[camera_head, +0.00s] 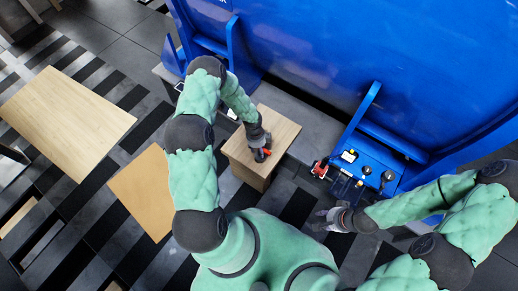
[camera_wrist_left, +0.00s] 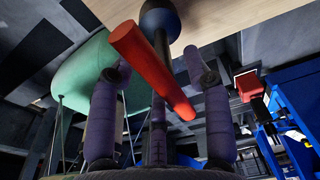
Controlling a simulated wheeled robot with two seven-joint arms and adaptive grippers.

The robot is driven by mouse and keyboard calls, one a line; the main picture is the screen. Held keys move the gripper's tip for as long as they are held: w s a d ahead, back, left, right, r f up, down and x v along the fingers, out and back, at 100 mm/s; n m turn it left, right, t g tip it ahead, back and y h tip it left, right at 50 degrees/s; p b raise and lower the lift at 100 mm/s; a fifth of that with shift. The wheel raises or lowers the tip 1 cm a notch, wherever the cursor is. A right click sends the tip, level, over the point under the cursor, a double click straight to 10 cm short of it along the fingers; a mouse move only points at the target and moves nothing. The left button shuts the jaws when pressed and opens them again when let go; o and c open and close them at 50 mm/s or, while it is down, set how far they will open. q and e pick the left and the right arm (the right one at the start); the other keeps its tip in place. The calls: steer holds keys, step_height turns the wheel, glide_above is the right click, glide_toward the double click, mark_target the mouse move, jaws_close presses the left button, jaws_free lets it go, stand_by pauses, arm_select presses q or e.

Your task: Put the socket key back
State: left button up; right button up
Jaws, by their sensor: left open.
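The socket key (camera_wrist_left: 150,70) has a red bar handle and a dark shaft with a wide round end at the wooden surface. In the head view its red handle (camera_head: 260,156) shows just below my left gripper (camera_head: 262,150), over the wooden stand. My left gripper is open, and in the left wrist view its purple fingers (camera_wrist_left: 160,110) are spread around the red bar. Whether they touch it is unclear. My right gripper (camera_head: 324,219) is at the lower right, apart from the key; its fingers look spread and empty.
The wooden stand (camera_head: 285,128) is under my left gripper. A blue machine (camera_head: 330,45) fills the back. Its blue ledge (camera_head: 375,155) carries a red part (camera_head: 320,169) and small dark fittings. Two wooden tops (camera_head: 65,120) (camera_head: 142,192) are at the left.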

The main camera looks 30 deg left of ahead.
arm_select(q)
step_height(320, 180, up, 12)
steer(key=a+p, duration=0.2)
steer(key=p, duration=0.3)
steer(key=s+d+r+n+h, duration=0.2)
steer(key=s+d+r+n, duration=0.1)
steer(key=s+d+n, duration=1.3)
steer(key=d+n, duration=0.4)
steer(key=n, duration=0.1)
steer(key=shift+s, duration=0.25)
steer(key=shift+d, duration=0.1)
